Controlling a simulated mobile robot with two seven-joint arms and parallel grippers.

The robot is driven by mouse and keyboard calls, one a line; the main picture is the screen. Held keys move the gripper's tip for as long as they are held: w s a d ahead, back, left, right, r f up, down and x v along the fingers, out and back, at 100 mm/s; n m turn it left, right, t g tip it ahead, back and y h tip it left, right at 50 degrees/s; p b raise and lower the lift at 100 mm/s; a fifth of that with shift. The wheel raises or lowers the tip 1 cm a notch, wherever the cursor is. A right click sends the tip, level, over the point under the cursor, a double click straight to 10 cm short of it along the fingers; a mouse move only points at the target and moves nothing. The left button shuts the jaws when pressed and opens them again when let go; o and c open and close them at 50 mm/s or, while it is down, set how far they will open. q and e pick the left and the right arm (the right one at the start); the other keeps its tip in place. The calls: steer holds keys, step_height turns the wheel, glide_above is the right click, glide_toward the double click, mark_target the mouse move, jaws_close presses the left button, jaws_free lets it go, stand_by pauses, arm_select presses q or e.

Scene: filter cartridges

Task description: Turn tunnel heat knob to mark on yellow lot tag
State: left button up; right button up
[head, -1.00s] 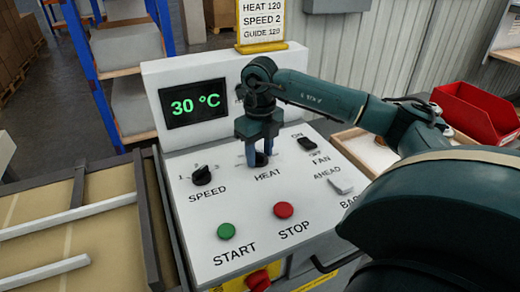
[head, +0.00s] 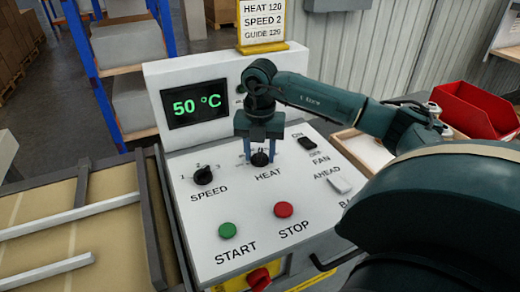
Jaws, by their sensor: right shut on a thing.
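The black heat knob (head: 260,159) sits on the sloped white control panel (head: 215,255), above the word HEAT. My right gripper (head: 261,160) points down from above and is shut on the heat knob, one finger on each side. The gripper hides most of the scale around the knob. The yellow lot tag (head: 262,47) stands on top of the panel and reads HEAT 120, SPEED 2 and a GUIDE line. The display (head: 195,104) shows 50 °C in green. My left gripper is not in view.
The panel also bears a speed knob (head: 203,175), a green START button (head: 228,230), a red STOP button (head: 284,209), a fan switch (head: 308,144) and an AHEAD switch (head: 340,186). A red bin (head: 475,110) stands at the right. A conveyor (head: 85,215) lies at the left.

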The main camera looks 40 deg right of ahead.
mark_target(260, 153)
steer(key=shift+r+m, duration=0.1)
steer(key=shift+m, duration=0.6)
steer(key=o, duration=1)
steer(key=shift+c, duration=0.2)
step_height(260, 153, up, 13)
steer(key=p, duration=0.1)
stand_by(0.3)
